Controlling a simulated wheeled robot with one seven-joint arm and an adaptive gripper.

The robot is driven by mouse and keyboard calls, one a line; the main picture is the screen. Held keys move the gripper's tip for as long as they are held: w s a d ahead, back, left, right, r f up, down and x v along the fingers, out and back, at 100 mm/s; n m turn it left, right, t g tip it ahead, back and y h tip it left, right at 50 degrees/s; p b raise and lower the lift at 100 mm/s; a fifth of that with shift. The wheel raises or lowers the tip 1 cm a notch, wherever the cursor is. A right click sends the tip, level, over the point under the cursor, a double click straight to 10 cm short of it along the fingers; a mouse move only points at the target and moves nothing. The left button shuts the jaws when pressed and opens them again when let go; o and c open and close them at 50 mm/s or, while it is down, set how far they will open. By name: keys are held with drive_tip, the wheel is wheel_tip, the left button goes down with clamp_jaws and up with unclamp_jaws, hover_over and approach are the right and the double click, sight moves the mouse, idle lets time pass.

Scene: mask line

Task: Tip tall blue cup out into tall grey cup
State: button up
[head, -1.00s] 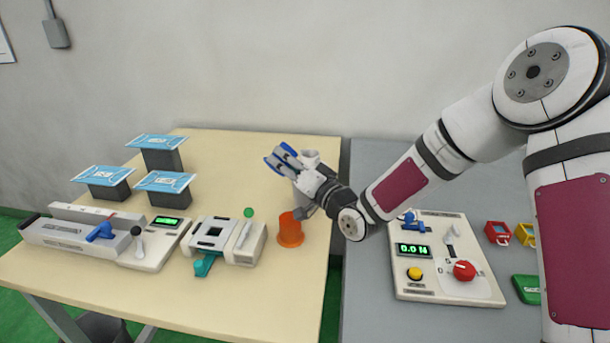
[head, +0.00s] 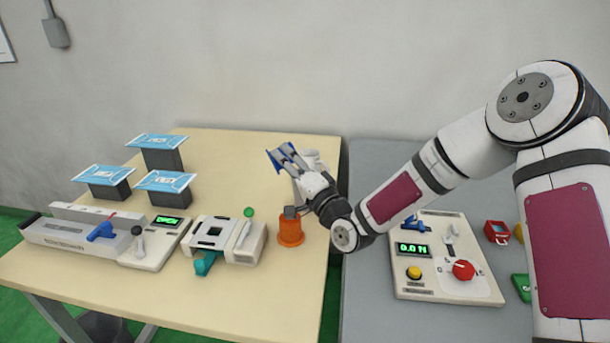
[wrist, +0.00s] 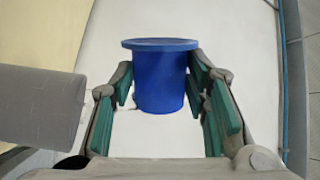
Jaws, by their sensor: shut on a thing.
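The tall blue cup (wrist: 160,80) is between the teal-padded fingers of my gripper (wrist: 166,100), which is shut on it. In the wrist view its wide rim faces the picture top; its inside is hidden. In the head view the blue cup (head: 275,162) shows as blue edges around my grey finger, held tilted above the table. A pale grey cup (head: 310,160) stands behind my gripper in the head view, partly hidden. A grey cylinder at the left of the wrist view, close to the fingers, looks like this grey cup (wrist: 40,105). I see nothing pouring.
An orange cup (head: 291,232) stands just below my wrist. A white device with a green knob (head: 210,236) and a long grey machine (head: 80,232) are to the left. Several blue-topped blocks (head: 165,182) stand further back. A control panel (head: 440,270) is on the grey table.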

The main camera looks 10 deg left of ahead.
drive_tip(key=shift+w+d+r+m, duration=0.15)
drive_tip(key=shift+d+m, duration=0.1)
drive_tip(key=shift+m, duration=0.35)
drive_tip(key=shift+w+d+r+m+t+h, duration=0.15)
drive_tip(key=shift+d+m+t+h, duration=0.15)
drive_tip(key=shift+m+t, duration=0.35)
drive_tip(key=shift+a, duration=0.1)
drive_tip(key=shift+a+m, duration=0.1)
drive_tip(key=shift+m, duration=0.35)
drive_tip(key=shift+r+m, duration=0.1)
drive_tip(key=shift+m, duration=0.2)
drive_tip(key=shift+m+t, duration=0.25)
drive_tip(key=shift+m, duration=0.05)
drive_tip(key=shift+f+m+h+b, duration=0.3)
drive_tip(key=shift+f+m+b, duration=0.15)
drive_tip(key=shift+m, duration=0.25)
drive_tip(key=shift+m+t, duration=0.3)
drive_tip(key=shift+m, duration=0.1)
drive_tip(key=shift+s, duration=0.2)
